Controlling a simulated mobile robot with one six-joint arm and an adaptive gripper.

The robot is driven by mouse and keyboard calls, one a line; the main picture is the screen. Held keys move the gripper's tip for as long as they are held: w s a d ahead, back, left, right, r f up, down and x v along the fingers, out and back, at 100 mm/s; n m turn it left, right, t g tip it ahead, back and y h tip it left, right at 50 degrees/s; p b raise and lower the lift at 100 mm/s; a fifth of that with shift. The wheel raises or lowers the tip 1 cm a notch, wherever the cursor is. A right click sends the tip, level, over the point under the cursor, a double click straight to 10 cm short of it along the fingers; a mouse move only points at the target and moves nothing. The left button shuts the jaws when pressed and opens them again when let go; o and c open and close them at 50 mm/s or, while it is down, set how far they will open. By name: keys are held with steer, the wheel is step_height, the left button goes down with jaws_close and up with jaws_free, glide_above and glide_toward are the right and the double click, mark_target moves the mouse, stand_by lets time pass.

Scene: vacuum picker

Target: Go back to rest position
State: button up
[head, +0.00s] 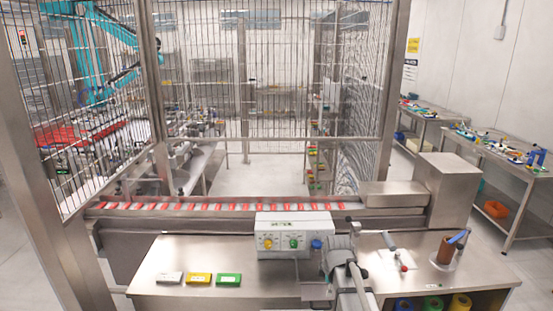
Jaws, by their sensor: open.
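My gripper (327,274) is in the lower middle of the head view, at the end of my grey arm (352,272). It is over the front steel table (180,255), just in front of the control box (293,236). The jaws are open and small in the picture, and I see nothing held in them. The control box is white with yellow, green and blue knobs. My arm hides part of the table behind it.
Grey, yellow and green blocks (199,279) lie on the table's left. A brown cup (446,251) and tools stand at its right. Behind runs a conveyor (220,206) with red-and-white items, then a wire fence (275,80). Side benches (480,150) stand at the right.

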steer(key=s+f+m+g+b, duration=0.1)
steer(key=s+f+m+b, duration=0.1)
steer(key=s+m, duration=0.4)
steer(key=s+f+m+b, duration=0.3)
steer(key=s+m, duration=0.4)
steer(key=m, duration=0.2)
steer(key=shift+s+a+f+m+g, duration=0.2)
steer(key=shift+a+f+m+g, duration=0.1)
steer(key=shift+a+m+g, duration=0.1)
